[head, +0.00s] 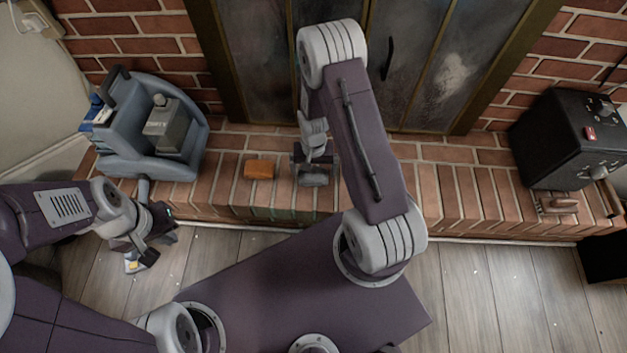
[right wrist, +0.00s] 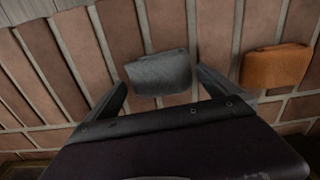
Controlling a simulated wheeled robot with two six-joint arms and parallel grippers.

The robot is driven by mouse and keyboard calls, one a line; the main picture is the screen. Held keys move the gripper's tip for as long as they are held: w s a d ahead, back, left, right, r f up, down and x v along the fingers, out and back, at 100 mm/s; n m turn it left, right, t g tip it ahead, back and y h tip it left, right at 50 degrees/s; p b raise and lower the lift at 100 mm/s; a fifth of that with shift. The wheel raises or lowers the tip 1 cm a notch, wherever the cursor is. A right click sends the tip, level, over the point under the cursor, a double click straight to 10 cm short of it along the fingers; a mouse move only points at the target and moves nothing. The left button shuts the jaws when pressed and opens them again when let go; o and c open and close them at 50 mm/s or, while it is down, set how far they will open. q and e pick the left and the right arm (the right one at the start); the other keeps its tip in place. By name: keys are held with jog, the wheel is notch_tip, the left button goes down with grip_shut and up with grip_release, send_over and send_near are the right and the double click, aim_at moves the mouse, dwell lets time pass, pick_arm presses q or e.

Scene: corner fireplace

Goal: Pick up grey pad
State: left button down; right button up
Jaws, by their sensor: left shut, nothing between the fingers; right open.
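The grey pad (head: 313,179) lies on the brick hearth (head: 440,190), in front of the fireplace doors. It also shows in the right wrist view (right wrist: 158,73). My right gripper (head: 313,168) is above the hearth, pointing down, with its fingers spread. In the right wrist view the fingertips (right wrist: 161,83) are on either side of the pad's near part. I cannot tell whether they touch it. The gripper hides part of the pad in the head view. My left gripper (head: 142,260) is shut and empty, low over the floor at the left.
An orange block (head: 259,169) lies on the hearth just left of the pad; it also shows in the right wrist view (right wrist: 275,66). A blue-grey caddy (head: 135,158) stands at the left. A black box with knobs (head: 560,145) stands at the right. The hearth between pad and box is clear.

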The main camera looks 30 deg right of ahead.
aim_at(316, 171)
jog(key=shift+f, duration=0.15)
jog(key=c, duration=1.1)
jog(key=shift+c, duration=0.3)
jog(key=shift+p, duration=0.35)
jog(key=r+p, duration=0.3)
jog(key=d+r+p, duration=0.1)
jog(key=r, duration=0.1)
jog(key=shift+s+r, duration=0.1)
jog(key=shift+r, duration=0.15)
jog(key=s+d+r+p, duration=0.3)
jog(key=d+r+p, duration=0.2)
jog(key=d, duration=0.5)
jog(key=shift+s+r, duration=0.2)
jog(key=shift+r, duration=0.1)
